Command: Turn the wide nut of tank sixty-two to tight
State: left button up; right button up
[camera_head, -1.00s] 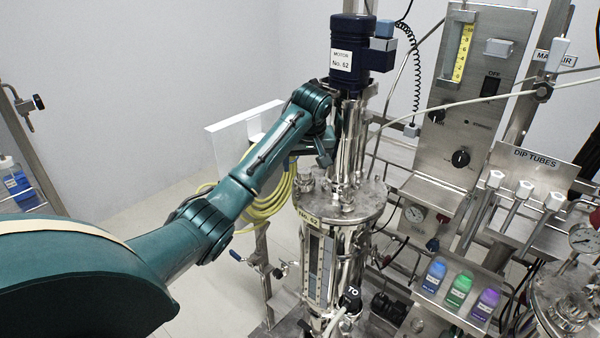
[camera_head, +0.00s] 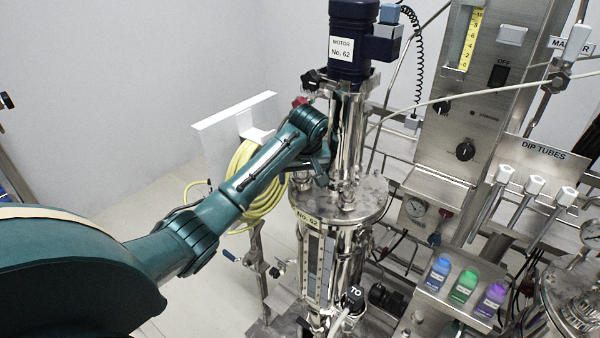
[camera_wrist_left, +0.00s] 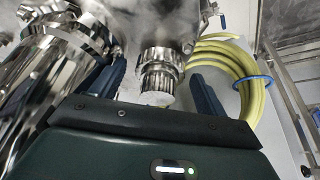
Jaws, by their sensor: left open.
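My left gripper (camera_head: 322,178) is just above the left part of the lid, beside the steel column. In the left wrist view its two dark blue fingers are apart. A ribbed round steel fitting with a nut-like collar (camera_wrist_left: 160,58) and pale end face is between them, with a visible gap to the right finger. I cannot tell whether the left finger touches it, or surely whether it is the wide nut. My right gripper is out of view.
The motor (camera_head: 353,40) tops the column. A yellow hose coil (camera_head: 258,180) hangs behind my left arm. A steel control panel (camera_head: 462,120), dip tubes (camera_head: 519,205) and a shelf with blue, green and purple bottles (camera_head: 463,287) stand to the right. Floor at the left is clear.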

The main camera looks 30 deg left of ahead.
pick_arm(q)
jog(key=c, duration=1)
jog(key=shift+m, duration=0.6)
jog(key=shift+s+a+m+t+h, duration=0.15)
jog(key=shift+m+h, duration=0.25)
jog(key=shift+m, duration=0.4)
jog(key=shift+w+m+t+h, duration=0.1)
jog(key=shift+m+t+h, duration=0.25)
jog(key=shift+m, duration=0.45)
jog(key=shift+a+r+m+h, duration=0.15)
jog(key=shift+m+h, duration=0.7)
jog(key=shift+m, duration=1.25)
jog(key=shift+a+m+h, duration=0.1)
jog(key=shift+m+h, duration=0.7)
jog(key=shift+m, duration=1.2)
jog(key=shift+a+m+g+h, duration=0.1)
jog(key=shift+m+g+h, duration=0.35)
jog(key=shift+m, duration=1.25)
jog(key=shift+m+h, duration=0.25)
jog(key=shift+m, duration=0.15)
